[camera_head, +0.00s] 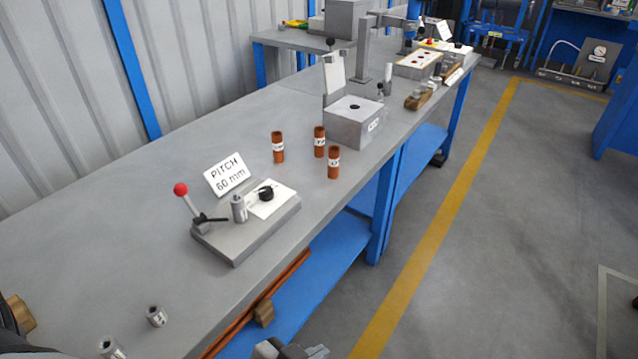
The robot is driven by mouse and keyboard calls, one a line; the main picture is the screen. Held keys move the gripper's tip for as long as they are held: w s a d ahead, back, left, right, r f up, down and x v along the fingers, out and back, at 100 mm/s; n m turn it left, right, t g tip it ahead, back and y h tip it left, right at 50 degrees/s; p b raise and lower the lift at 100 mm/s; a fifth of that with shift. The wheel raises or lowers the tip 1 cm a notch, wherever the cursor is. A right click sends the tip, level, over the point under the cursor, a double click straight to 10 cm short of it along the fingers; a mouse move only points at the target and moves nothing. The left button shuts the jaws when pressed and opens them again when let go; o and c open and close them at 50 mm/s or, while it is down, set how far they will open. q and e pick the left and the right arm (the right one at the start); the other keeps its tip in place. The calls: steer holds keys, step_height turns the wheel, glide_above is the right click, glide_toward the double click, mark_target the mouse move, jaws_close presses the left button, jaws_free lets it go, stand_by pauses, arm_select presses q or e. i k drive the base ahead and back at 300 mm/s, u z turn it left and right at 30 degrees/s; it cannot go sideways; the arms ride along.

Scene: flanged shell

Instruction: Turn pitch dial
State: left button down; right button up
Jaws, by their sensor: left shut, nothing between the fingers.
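The pitch dial (266,193) is a black round knob on a white plate (274,205), on top of a grey bench fixture (245,240). The fixture also carries a lever with a red ball (180,189) and a short grey cylinder (239,208). A white sign (227,175) behind it reads "PITCH 60 mm". My left gripper (290,350) shows only in part at the bottom edge, beyond the bench front and well apart from the dial. It is shut and empty. My right gripper is not in view.
Two small grey sleeves (156,316) stand at the near left. Long copper rods (262,297) lie below the bench's front edge.

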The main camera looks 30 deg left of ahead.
mark_target(266, 193)
steer(key=z, duration=0.65)
steer(key=i, duration=1.8)
steer(key=u, duration=3.25)
